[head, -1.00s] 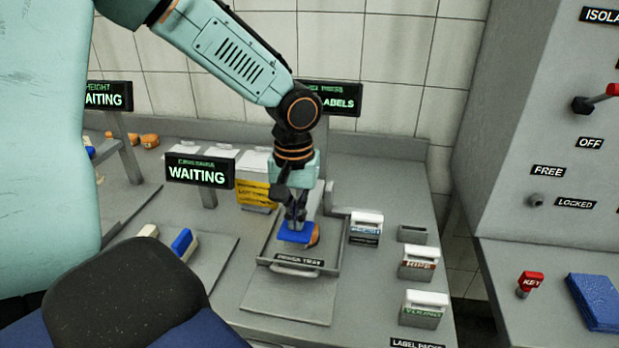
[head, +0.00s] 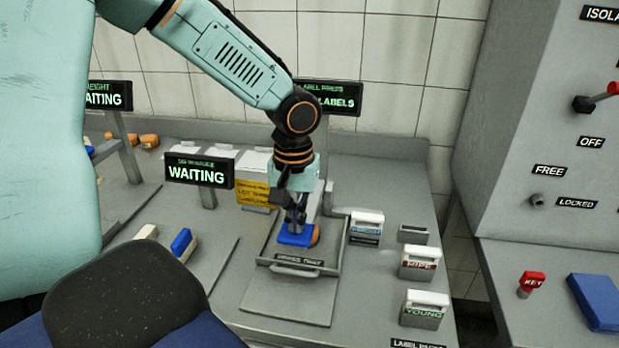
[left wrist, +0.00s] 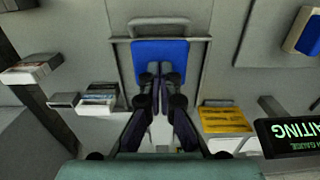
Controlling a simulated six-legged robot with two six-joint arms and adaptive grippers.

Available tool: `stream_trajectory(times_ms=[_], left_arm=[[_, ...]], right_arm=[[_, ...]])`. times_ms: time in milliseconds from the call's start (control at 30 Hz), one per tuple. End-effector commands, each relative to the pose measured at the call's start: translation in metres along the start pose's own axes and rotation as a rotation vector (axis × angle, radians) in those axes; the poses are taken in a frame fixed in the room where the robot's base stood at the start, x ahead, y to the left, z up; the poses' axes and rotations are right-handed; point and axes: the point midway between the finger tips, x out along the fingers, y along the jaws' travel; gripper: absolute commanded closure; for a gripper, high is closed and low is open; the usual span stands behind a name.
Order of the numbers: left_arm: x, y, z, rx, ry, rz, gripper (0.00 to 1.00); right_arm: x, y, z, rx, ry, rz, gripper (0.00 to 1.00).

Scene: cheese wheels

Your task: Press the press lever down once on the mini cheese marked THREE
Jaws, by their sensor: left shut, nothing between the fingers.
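My left gripper (head: 295,226) is shut and empty, pointing down over the press tray (head: 292,264). Its fingertips are on or just above a flat blue pad (head: 292,240), which looks like the end of the press lever. The left wrist view shows the pad (left wrist: 160,48) directly under the closed fingertips (left wrist: 160,72). An orange mini cheese (head: 315,236) sits in the tray, mostly covered by the pad and gripper. Its marking cannot be read. The rest of the lever is hidden behind my arm. My right gripper is out of view.
Label packs stand right of the tray, including RIPE (head: 418,264) and YOUNG (head: 424,310). A WAITING sign (head: 199,172) and yellow notice (head: 256,193) stand left. The label press sign (head: 330,98) is partly hidden behind my arm. Bare counter lies before the tray.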

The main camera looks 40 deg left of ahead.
Motion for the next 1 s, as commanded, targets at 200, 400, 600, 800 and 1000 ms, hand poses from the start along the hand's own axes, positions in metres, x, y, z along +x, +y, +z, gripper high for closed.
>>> stream_trajectory(times_ms=[200,400,600,800,1000], left_arm=[[0.0024,0.0000,0.0006,0.000,-0.001,0.000,1.00],[0.0041,-0.0001,0.0009,0.000,-0.001,0.000,1.00],[0.0057,-0.0001,0.0012,0.000,-0.001,0.000,1.00],[0.0067,-0.0001,0.0015,0.000,-0.001,0.000,1.00],[0.0067,-0.0001,0.0016,0.000,-0.001,0.000,1.00]], right_arm=[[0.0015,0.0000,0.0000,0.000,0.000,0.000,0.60],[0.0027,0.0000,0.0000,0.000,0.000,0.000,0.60],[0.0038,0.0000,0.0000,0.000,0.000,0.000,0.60],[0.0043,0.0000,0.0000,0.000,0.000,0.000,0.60],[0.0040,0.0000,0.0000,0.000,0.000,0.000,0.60]])
